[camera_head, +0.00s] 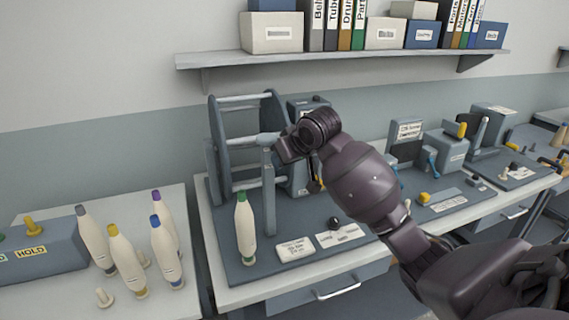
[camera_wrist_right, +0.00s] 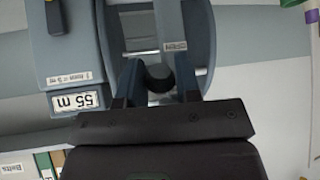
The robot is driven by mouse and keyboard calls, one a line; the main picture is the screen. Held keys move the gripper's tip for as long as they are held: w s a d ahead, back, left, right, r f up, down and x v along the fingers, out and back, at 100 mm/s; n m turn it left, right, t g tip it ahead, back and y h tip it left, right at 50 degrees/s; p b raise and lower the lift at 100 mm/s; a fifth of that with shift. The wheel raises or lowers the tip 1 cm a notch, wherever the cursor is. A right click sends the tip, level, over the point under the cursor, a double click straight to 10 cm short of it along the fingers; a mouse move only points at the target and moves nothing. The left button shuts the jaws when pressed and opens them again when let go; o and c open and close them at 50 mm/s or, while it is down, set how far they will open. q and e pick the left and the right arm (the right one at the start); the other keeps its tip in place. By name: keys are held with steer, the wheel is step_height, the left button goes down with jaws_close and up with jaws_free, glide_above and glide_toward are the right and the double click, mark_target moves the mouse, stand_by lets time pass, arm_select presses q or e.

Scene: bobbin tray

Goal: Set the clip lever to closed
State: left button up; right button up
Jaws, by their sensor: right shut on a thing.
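My right gripper (camera_head: 284,152) reaches in from the right to the winding stand on the middle bench, beside its grey post (camera_head: 268,195). In the right wrist view the gripper (camera_wrist_right: 158,80) is shut on a dark round knob, the clip lever (camera_wrist_right: 157,74), which sits between the two fingers. A small label reading "OPEN" (camera_wrist_right: 175,46) is just beyond the knob. In the head view the lever is hidden behind my gripper. My left gripper is in neither view.
A green-tipped bobbin (camera_head: 245,230) stands at the stand's front left. Several bobbins stand on the left table near a grey HOLD box (camera_head: 45,250). A shelf (camera_head: 340,56) with binders and boxes hangs above. Other devices (camera_head: 445,148) stand on the right.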

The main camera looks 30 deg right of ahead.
steer(key=g, duration=0.1)
steer(key=r+g, duration=0.1)
steer(key=shift+w+r+g+y, duration=0.2)
steer(key=shift+g+y, duration=0.1)
steer(key=shift+w+d+r+m+g+y, duration=0.1)
steer(key=shift+w+r+m+g+y, duration=0.15)
steer(key=shift+g, duration=0.65)
steer(key=shift+w+d+r+m+g+y, duration=0.1)
steer(key=shift+r+g, duration=0.25)
steer(key=shift+g, duration=0.55)
steer(key=o, duration=0.9)
steer(key=shift+w+a, duration=0.1)
steer(key=v, duration=1.1)
steer(key=shift+f, duration=0.1)
